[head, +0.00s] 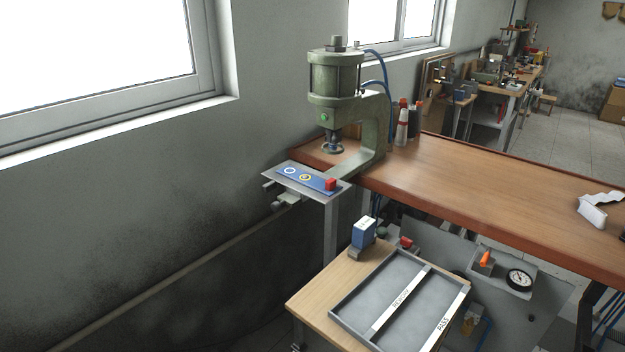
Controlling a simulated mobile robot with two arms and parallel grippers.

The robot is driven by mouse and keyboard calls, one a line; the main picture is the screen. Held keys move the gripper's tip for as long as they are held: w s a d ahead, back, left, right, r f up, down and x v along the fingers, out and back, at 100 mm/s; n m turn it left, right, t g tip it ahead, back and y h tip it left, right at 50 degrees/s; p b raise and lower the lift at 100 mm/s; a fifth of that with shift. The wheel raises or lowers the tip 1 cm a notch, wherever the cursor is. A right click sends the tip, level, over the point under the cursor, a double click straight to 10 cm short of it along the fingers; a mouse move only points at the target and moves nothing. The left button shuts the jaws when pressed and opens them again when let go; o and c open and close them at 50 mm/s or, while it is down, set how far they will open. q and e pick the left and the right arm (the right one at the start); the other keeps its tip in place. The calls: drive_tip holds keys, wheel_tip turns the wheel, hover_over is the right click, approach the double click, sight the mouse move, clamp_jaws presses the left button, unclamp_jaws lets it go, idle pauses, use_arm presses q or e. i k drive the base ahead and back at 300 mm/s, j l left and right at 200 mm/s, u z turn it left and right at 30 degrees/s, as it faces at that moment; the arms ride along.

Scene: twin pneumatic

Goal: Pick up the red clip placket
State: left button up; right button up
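A blue strip (299,177), which looks like the placket, lies flat on a small grey plate (331,194) in front of the green press. I cannot tell how the block is fixed to the strip. Neither of my grippers is in view, and nothing is seen touching the strip.
The green press (375,135) stands behind the plate at the brown bench's (470,185) left end. Below, a low wooden table (320,290) holds a two-part grey tray (345,312) marked REWORK and PASS, and a blue box (363,232). The tray is empty.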

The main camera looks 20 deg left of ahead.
sight(329, 186)
drive_tip(key=i+j+z, duration=0.2)
drive_tip(key=j, duration=0.8)
drive_tip(key=j+z, duration=0.25)
drive_tip(key=j, duration=0.8)
